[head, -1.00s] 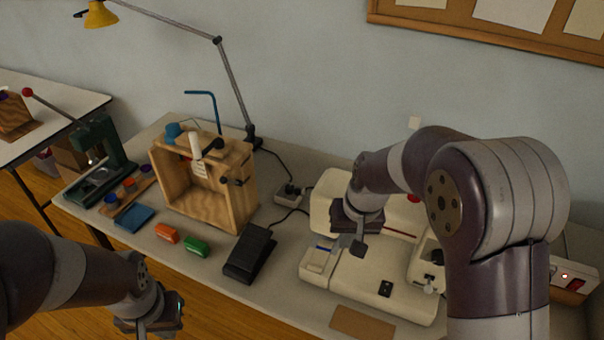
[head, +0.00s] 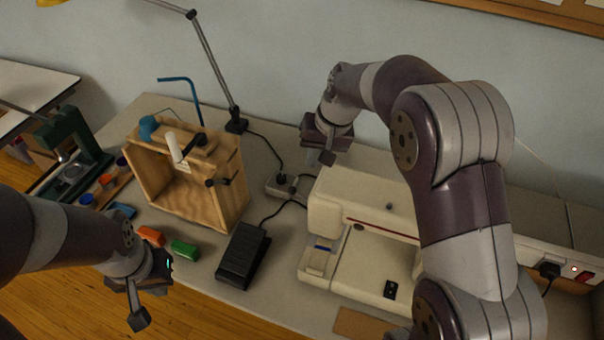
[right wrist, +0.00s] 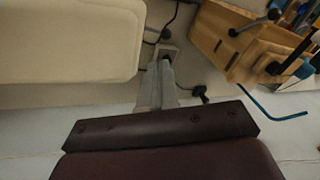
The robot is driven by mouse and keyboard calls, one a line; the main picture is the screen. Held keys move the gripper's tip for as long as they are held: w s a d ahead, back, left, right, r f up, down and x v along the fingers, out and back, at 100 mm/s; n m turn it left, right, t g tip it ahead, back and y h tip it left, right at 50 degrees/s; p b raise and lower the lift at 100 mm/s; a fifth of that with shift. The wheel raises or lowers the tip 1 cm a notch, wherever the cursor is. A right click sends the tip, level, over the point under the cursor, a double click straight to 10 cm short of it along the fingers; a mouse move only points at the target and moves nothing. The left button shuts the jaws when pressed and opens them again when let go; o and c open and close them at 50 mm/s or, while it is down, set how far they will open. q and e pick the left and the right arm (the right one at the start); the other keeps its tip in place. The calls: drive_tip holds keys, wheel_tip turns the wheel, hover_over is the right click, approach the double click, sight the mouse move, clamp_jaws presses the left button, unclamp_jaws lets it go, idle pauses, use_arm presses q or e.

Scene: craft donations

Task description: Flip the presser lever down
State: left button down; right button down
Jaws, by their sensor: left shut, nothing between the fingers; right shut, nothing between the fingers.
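The cream sewing machine (head: 375,202) stands on the table in the head view, its right part hidden behind my right arm. Its body also fills the upper left of the right wrist view (right wrist: 65,40). I cannot make out the presser lever in either view. My right gripper (head: 327,157) is shut and empty, above and behind the machine's left end, apart from it. In the right wrist view its closed fingers (right wrist: 163,72) show beside the machine body. My left gripper (head: 138,320) is shut and empty, low at the table's front left edge.
A black foot pedal (head: 243,255) lies left of the machine. A wooden box frame (head: 205,190) stands further left, with a green block (head: 184,250) and an orange block (head: 151,236) before it. A power strip (head: 283,186) with cords lies behind the pedal.

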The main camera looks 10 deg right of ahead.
sight(300, 196)
use_arm(q)
drive_tip(key=shift+w+r+p, duration=0.45)
drive_tip(key=shift+r+p, duration=0.2)
drive_tip(key=shift+p, duration=0.15)
use_arm(e)
drive_tip(key=x, duration=1)
drive_tip(key=shift+w+f, duration=0.25)
drive_tip(key=shift+w, duration=0.1)
